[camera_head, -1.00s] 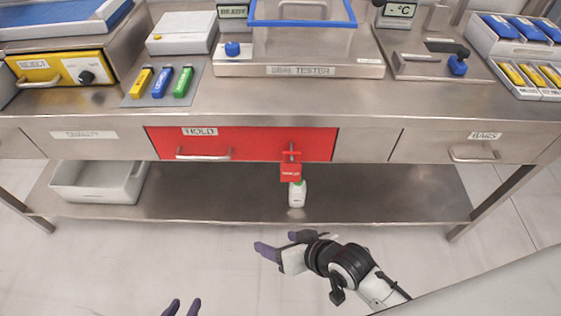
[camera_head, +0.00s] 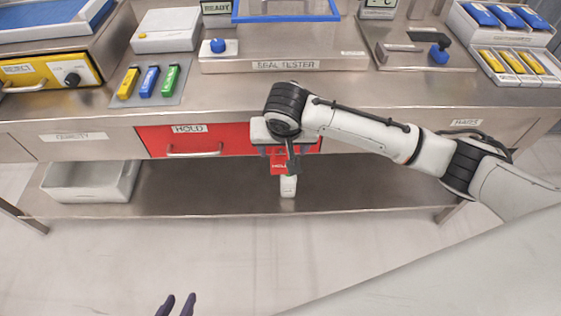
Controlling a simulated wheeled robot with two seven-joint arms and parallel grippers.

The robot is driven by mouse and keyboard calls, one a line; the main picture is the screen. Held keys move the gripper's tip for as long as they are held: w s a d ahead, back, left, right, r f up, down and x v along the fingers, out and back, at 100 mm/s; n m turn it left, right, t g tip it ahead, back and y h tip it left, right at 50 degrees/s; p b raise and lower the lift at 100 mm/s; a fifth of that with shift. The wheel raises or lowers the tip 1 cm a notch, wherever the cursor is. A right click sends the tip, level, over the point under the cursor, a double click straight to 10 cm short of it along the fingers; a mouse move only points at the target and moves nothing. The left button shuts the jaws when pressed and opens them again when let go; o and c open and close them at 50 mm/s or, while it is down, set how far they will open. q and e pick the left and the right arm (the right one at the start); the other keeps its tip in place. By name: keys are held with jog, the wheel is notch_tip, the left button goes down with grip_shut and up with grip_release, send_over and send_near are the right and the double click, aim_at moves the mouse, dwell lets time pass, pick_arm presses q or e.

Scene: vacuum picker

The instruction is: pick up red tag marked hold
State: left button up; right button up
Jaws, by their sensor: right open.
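The red tag (camera_head: 279,165) with white lettering hangs at the front of the red drawer labelled HOLD (camera_head: 150,143). My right gripper (camera_head: 280,149) is at the drawer front, right over the top of the tag, and its wrist hides the tag's hanging point. The jaws are open, but I cannot tell whether the tag lies between the fingers. My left gripper (camera_head: 176,305) shows only two purple fingertips, spread apart, at the bottom edge, well away from the bench.
A white bottle (camera_head: 288,187) stands on the lower shelf (camera_head: 360,193) just below the tag. A grey bin (camera_head: 95,183) sits at the shelf's left. The seal tester (camera_head: 225,64) is on the bench above. Floor in front is clear.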

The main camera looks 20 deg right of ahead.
aim_at(281, 150)
jog(key=x, duration=0.6)
jog(key=shift+w+a+f+b, duration=0.15)
jog(key=shift+w+b, duration=0.15)
jog(key=shift+w, duration=0.25)
jog(key=c, duration=1.1)
